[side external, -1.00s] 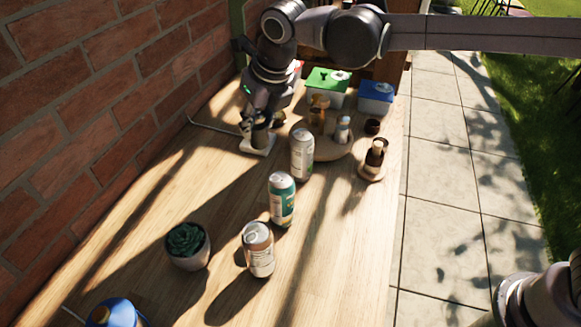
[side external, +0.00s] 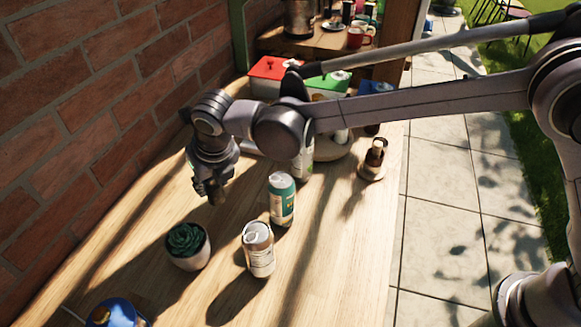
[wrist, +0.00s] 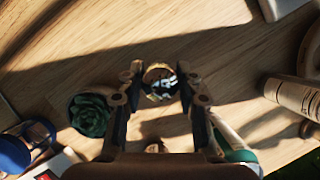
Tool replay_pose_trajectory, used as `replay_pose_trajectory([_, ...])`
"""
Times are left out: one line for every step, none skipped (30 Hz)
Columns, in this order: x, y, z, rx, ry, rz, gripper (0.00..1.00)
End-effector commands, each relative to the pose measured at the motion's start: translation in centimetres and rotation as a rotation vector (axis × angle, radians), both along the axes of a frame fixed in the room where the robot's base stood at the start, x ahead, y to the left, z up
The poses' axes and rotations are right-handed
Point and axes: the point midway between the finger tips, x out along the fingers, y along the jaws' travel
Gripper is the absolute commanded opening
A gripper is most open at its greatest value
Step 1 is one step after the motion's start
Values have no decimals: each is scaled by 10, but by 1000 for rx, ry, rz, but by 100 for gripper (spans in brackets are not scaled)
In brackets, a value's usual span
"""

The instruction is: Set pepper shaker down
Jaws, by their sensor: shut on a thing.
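The pepper shaker (wrist: 160,82) shows from above between my fingers in the wrist view, with a round, shiny top. My gripper (wrist: 161,77) is shut on it. In the side view my gripper (side external: 214,193) points down over the wooden table (side external: 325,225), left of the green-and-white can and beyond the succulent. There the shaker is mostly hidden by my dark fingers. I cannot tell whether its base touches the table.
A potted succulent (side external: 187,245), a green-and-white can (side external: 282,200) and a pale can (side external: 258,250) stand nearby. Another can (side external: 302,163) stands farther back. A brown bottle (side external: 374,160) stands right. A blue-topped object (side external: 115,313) is at the near left. A brick wall (side external: 85,110) bounds the left.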

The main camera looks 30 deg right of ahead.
Motion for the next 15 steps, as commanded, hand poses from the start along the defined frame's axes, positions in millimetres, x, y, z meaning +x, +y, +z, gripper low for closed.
replay_pose_trajectory([0, 2, -2, 0, 0, 0, 1])
replay_pose_trajectory([0, 3, -3, 0, 0, 0, 1])
replay_pose_trajectory([0, 3, -7, 0, 0, 0, 1])
replay_pose_trajectory([-1, 3, -11, 0, 0, 0, 1])
replay_pose_trajectory([0, 3, -15, 0, 0, 0, 1])
replay_pose_trajectory([0, 3, -21, 0, 0, 0, 1])
replay_pose_trajectory([0, 3, -25, 0, 0, 0, 1])
replay_pose_trajectory([0, 3, -29, 0, 0, 0, 1])
replay_pose_trajectory([0, 3, -34, 0, 0, 0, 1])
replay_pose_trajectory([0, 3, -36, 0, 0, 0, 1])
replay_pose_trajectory([0, 3, -39, 0, 0, 0, 1])
replay_pose_trajectory([0, 3, -41, 0, 0, 0, 1])
replay_pose_trajectory([0, 3, -41, 0, 0, 0, 1])
replay_pose_trajectory([0, 3, -42, 0, 0, 0, 1])
replay_pose_trajectory([0, 2, -42, 0, 0, 0, 1])
